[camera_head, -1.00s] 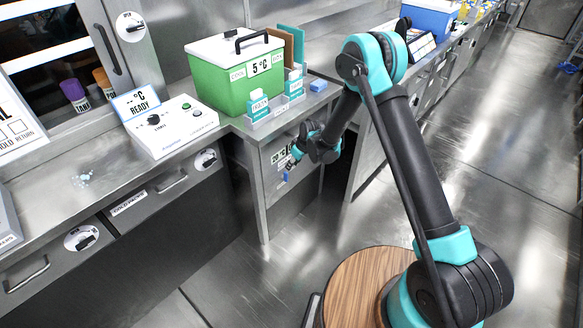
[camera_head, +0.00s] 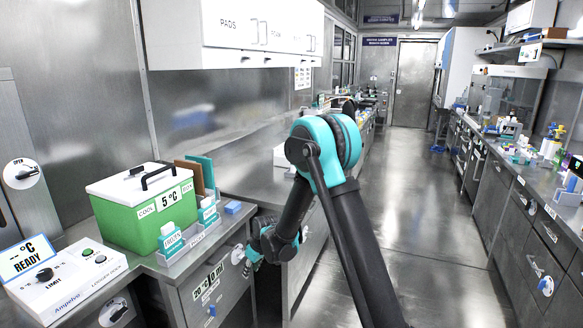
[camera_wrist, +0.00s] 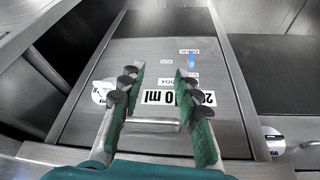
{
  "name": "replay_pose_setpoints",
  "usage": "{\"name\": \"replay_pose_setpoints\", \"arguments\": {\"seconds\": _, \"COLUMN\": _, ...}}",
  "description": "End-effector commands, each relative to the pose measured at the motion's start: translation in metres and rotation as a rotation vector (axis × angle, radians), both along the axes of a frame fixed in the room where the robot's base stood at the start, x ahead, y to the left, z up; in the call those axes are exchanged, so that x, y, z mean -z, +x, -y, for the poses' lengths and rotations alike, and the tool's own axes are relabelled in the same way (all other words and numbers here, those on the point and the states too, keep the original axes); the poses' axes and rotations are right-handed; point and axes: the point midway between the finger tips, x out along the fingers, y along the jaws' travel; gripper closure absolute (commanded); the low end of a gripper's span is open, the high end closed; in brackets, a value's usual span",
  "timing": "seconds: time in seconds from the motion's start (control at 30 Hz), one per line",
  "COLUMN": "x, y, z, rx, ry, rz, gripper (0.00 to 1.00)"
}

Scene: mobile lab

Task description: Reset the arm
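My arm rises from the lower middle of the head view, bends at a teal elbow and reaches down to the left. My gripper (camera_wrist: 160,110) shows in the wrist view with its two green-padded fingers apart and nothing between them. In the head view the gripper end (camera_head: 248,268) is small and partly hidden by the wrist, in front of the cabinet front (camera_head: 200,285) under the counter. In the wrist view that labelled steel front (camera_wrist: 130,60) lies beyond the fingers; I cannot tell the exact gap.
A green cooler (camera_head: 130,225) marked 5 °C stands on the left counter, beside a white control box (camera_head: 70,280) and card holders (camera_head: 190,232). A white wall cabinet (camera_head: 230,35) hangs above. The right bench (camera_head: 540,200) is cluttered. The middle aisle floor (camera_head: 430,210) is clear.

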Motion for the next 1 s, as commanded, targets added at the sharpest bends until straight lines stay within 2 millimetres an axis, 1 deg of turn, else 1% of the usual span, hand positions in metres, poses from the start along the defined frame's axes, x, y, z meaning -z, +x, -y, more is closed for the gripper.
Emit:
{"name": "replay_pose_setpoints", "arguments": {"seconds": 0.03, "x": -0.016, "y": -0.004, "z": 0.023, "rx": 0.042, "ry": -0.001, "rz": -0.002, "gripper": 0.67}}
{"name": "replay_pose_setpoints", "arguments": {"seconds": 0.07, "x": -0.024, "y": -0.006, "z": 0.034, "rx": 0.063, "ry": -0.002, "rz": -0.002, "gripper": 0.67}}
{"name": "replay_pose_setpoints", "arguments": {"seconds": 0.1, "x": -0.034, "y": -0.01, "z": 0.049, "rx": 0.094, "ry": -0.002, "rz": -0.003, "gripper": 0.67}}
{"name": "replay_pose_setpoints", "arguments": {"seconds": 0.17, "x": -0.048, "y": -0.017, "z": 0.072, "rx": 0.138, "ry": -0.003, "rz": -0.004, "gripper": 0.67}}
{"name": "replay_pose_setpoints", "arguments": {"seconds": 0.2, "x": -0.057, "y": -0.022, "z": 0.086, "rx": 0.17, "ry": -0.002, "rz": -0.006, "gripper": 0.67}}
{"name": "replay_pose_setpoints", "arguments": {"seconds": 0.37, "x": -0.087, "y": -0.049, "z": 0.144, "rx": 0.29, "ry": -0.003, "rz": -0.009, "gripper": 0.67}}
{"name": "replay_pose_setpoints", "arguments": {"seconds": 0.4, "x": -0.094, "y": -0.057, "z": 0.158, "rx": 0.321, "ry": -0.003, "rz": -0.01, "gripper": 0.67}}
{"name": "replay_pose_setpoints", "arguments": {"seconds": 0.47, "x": -0.103, "y": -0.069, "z": 0.178, "rx": 0.366, "ry": -0.003, "rz": -0.012, "gripper": 0.67}}
{"name": "replay_pose_setpoints", "arguments": {"seconds": 0.5, "x": -0.107, "y": -0.079, "z": 0.19, "rx": 0.396, "ry": -0.002, "rz": -0.012, "gripper": 0.67}}
{"name": "replay_pose_setpoints", "arguments": {"seconds": 0.57, "x": -0.114, "y": -0.093, "z": 0.209, "rx": 0.441, "ry": -0.002, "rz": -0.013, "gripper": 0.67}}
{"name": "replay_pose_setpoints", "arguments": {"seconds": 0.6, "x": -0.118, "y": -0.104, "z": 0.222, "rx": 0.472, "ry": -0.002, "rz": -0.013, "gripper": 0.67}}
{"name": "replay_pose_setpoints", "arguments": {"seconds": 0.73, "x": -0.126, "y": -0.139, "z": 0.258, "rx": 0.569, "ry": -0.001, "rz": -0.014, "gripper": 0.67}}
{"name": "replay_pose_setpoints", "arguments": {"seconds": 0.9, "x": -0.128, "y": -0.189, "z": 0.299, "rx": 0.696, "ry": 0.001, "rz": -0.015, "gripper": 0.67}}
{"name": "replay_pose_setpoints", "arguments": {"seconds": 1.0, "x": -0.125, "y": -0.218, "z": 0.318, "rx": 0.767, "ry": 0.002, "rz": -0.015, "gripper": 0.67}}
